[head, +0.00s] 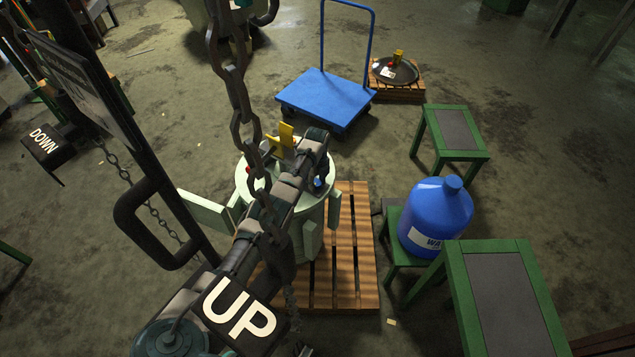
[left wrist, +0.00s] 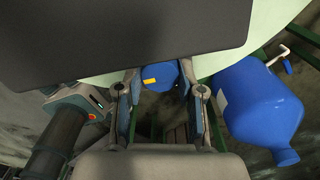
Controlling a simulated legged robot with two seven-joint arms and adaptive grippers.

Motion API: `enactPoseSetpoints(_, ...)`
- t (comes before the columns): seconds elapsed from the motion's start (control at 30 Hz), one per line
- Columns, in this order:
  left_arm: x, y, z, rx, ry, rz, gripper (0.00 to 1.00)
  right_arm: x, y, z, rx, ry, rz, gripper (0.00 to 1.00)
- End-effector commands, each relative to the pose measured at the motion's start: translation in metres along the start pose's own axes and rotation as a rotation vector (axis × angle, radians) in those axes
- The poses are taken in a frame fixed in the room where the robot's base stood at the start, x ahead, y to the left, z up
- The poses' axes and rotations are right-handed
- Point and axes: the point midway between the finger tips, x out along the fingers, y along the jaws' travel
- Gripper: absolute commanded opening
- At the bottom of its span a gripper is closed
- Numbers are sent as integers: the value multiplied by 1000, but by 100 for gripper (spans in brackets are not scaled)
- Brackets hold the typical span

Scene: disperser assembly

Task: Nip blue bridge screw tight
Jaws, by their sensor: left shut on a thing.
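The blue bridge screw (head: 319,183) shows as a small blue piece at the right of the pale green vessel's top (head: 308,222). My left arm reaches across the vessel from the lower left, and my left gripper (head: 322,160) is at the screw. In the left wrist view the blue screw head (left wrist: 158,78), with a yellow mark, sits between the two fingers of my left gripper (left wrist: 160,84), which is shut on it. A dark plate hides part of that view. The screw's thread is hidden. My right gripper is not clearly in view.
The vessel stands on a wooden pallet (head: 352,250). A hanging chain (head: 238,100) and UP (head: 240,312) and DOWN (head: 42,142) signs are close by. A blue jug (head: 435,215) is on a green stool to the right. A blue trolley (head: 325,95) stands behind.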

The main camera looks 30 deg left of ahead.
Motion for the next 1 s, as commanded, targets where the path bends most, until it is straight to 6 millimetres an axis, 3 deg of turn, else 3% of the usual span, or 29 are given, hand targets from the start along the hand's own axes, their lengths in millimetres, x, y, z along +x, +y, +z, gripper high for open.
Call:
enactPoseSetpoints(0.33,-6,-4,4,2,-14,-16,3,-1,0,-1,0,1,0,40)
enactPoseSetpoints(0.37,-7,-4,4,2,-13,-17,42,-1,0,-1,0,1,0,40)
enactPoseSetpoints(0.43,-6,-4,3,2,-12,-16,60,-1,0,-1,0,1,0,40)
enactPoseSetpoints(0.47,-6,-4,3,2,-11,-15,63,-1,0,-1,0,1,0,40)
enactPoseSetpoints(0.8,-5,-2,1,2,-5,-8,63,-1,1,1,-3,2,3,40)
enactPoseSetpoints(1.0,-29,-2,1,2,-7,-10,63,-1,1,1,-2,2,2,40)
